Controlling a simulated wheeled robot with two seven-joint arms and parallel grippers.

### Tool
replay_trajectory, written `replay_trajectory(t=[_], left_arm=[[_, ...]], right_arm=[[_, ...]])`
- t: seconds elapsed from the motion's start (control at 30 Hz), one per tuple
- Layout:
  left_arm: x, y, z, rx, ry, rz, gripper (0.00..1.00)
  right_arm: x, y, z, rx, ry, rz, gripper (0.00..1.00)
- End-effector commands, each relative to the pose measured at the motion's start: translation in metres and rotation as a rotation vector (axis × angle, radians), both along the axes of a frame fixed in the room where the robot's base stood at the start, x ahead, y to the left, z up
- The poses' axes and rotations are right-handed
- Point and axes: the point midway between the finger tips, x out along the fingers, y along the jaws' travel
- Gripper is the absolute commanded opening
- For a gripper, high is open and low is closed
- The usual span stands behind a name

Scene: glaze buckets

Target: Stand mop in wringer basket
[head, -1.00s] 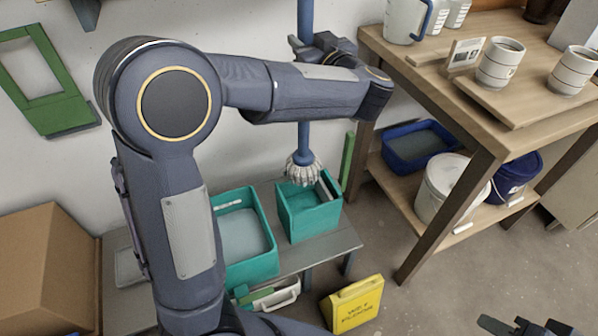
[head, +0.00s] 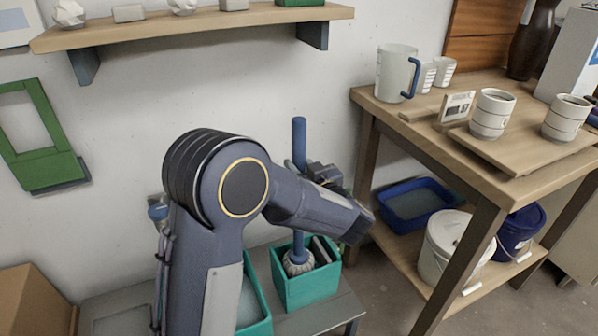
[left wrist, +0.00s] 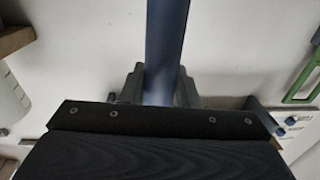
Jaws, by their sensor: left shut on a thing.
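The mop has a blue handle (head: 299,145) and a pale stringy head (head: 298,262). It stands about upright, with its head inside the teal wringer basket (head: 290,291), at the basket's left side. I cannot tell whether the head rests on the basket's floor. My left gripper (head: 301,172) is shut on the mop handle above the basket. In the left wrist view the handle (left wrist: 166,45) runs up between the fingers. My right gripper is out of view in the head view now.
A teal bucket (head: 256,325) stands left of the basket on a grey bench (head: 335,309). A wooden worktable (head: 470,160) with cups is at the right; a white bucket (head: 450,250) sits on its lower shelf. A wall shelf (head: 190,25) hangs above.

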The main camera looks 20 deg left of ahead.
Motion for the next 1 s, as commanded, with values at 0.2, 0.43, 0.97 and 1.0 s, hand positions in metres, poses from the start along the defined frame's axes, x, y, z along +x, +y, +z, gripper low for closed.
replay_trajectory(t=[0.2, 0.43, 0.97, 1.0], left_arm=[[0.0001, 0.0, -0.0065, 0.001, -0.004, 0.0, 0.05], [0.0, -0.0001, -0.011, 0.0, -0.001, 0.0, 0.29], [-0.0016, -0.0029, -0.0064, -0.001, -0.002, -0.002, 0.49], [-0.0041, -0.0068, -0.0064, -0.001, -0.002, -0.003, 0.49]], right_arm=[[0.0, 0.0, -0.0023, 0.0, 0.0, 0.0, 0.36], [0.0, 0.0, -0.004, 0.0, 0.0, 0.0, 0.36], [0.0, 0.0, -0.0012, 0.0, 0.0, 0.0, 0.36], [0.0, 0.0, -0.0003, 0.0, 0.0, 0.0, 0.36]])
